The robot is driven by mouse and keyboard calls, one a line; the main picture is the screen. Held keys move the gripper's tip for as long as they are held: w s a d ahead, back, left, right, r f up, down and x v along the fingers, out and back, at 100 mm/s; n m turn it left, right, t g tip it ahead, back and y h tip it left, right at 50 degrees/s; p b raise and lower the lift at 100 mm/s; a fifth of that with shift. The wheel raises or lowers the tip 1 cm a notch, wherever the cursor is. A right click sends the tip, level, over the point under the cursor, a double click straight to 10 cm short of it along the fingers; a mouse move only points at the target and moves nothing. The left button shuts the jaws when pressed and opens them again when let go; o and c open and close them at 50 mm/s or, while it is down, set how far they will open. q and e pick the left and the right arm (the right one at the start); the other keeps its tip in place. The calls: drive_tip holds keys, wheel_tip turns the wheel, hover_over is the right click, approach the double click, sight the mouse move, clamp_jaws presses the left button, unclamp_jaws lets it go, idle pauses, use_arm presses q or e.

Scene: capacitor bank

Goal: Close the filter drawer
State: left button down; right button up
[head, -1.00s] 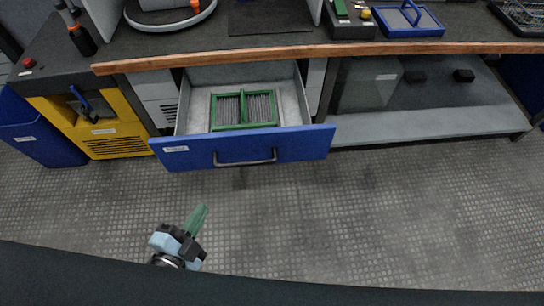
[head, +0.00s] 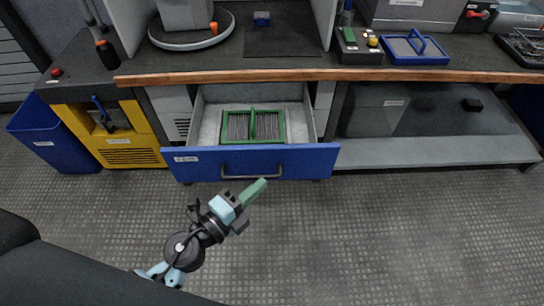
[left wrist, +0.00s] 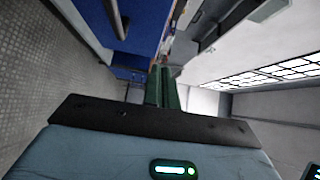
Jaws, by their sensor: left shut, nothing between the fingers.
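The filter drawer (head: 300,162) has a blue front with a dark bar handle (head: 252,175) and stands pulled out below the workbench. Inside lies a green-framed filter (head: 253,126) with grey pleats. My left gripper (head: 258,185) is in front of the drawer, just below the handle in the head view, with its green fingers shut and empty. I cannot tell from the head view how close it is to the drawer front. In the left wrist view the green fingers (left wrist: 162,86) are together, with a blue panel (left wrist: 145,25) beyond them at upper left. My right gripper is not in view.
The wooden bench edge (head: 350,76) runs above the drawer. A yellow cabinet (head: 130,148) and blue bin (head: 55,140) stand left; a low grey shelf (head: 440,152) is right. The floor (head: 400,235) in front is clear.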

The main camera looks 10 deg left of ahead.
sight(283, 149)
use_arm(q)
drive_tip(key=w, duration=0.2)
drive_tip(key=w+d, duration=0.1)
drive_tip(key=w, duration=0.2)
drive_tip(key=w+d, duration=0.1)
drive_tip(key=w, duration=0.1)
drive_tip(key=shift+w, duration=0.35)
drive_tip(key=shift+w+a+b, duration=0.15)
drive_tip(key=shift+w+b, duration=0.15)
drive_tip(key=shift+w, duration=0.2)
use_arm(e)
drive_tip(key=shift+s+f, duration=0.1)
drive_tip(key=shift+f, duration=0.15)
